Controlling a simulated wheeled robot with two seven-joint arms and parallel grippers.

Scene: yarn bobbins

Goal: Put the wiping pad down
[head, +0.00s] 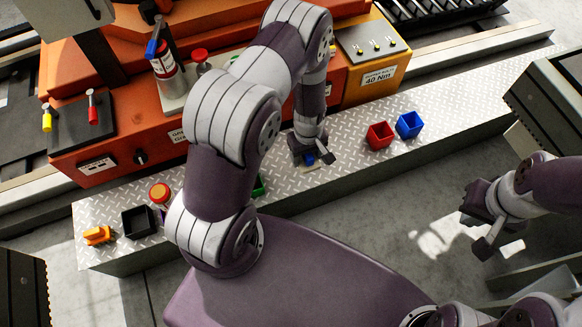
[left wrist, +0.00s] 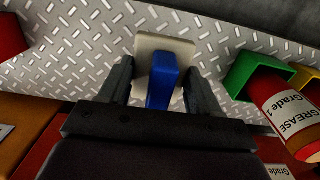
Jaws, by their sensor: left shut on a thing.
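The wiping pad has a cream base (left wrist: 152,44) and a blue handle (left wrist: 162,78). In the head view its blue handle (head: 310,159) shows just under my left gripper (head: 308,152), over the metal tread-plate shelf (head: 345,165). My left gripper is shut on the handle, with a finger on either side in the left wrist view. The pad is at or very close to the plate; I cannot tell whether it touches. My right gripper (head: 474,207) hangs over the floor at the right, away from the shelf; its jaws are unclear.
Red (head: 379,136) and blue (head: 409,125) bins stand right of the pad. A green bin (left wrist: 258,75) and a grease can (left wrist: 287,112) show in the left wrist view. A black tray (head: 138,222) and orange block (head: 98,236) are far left. The plate's right end is clear.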

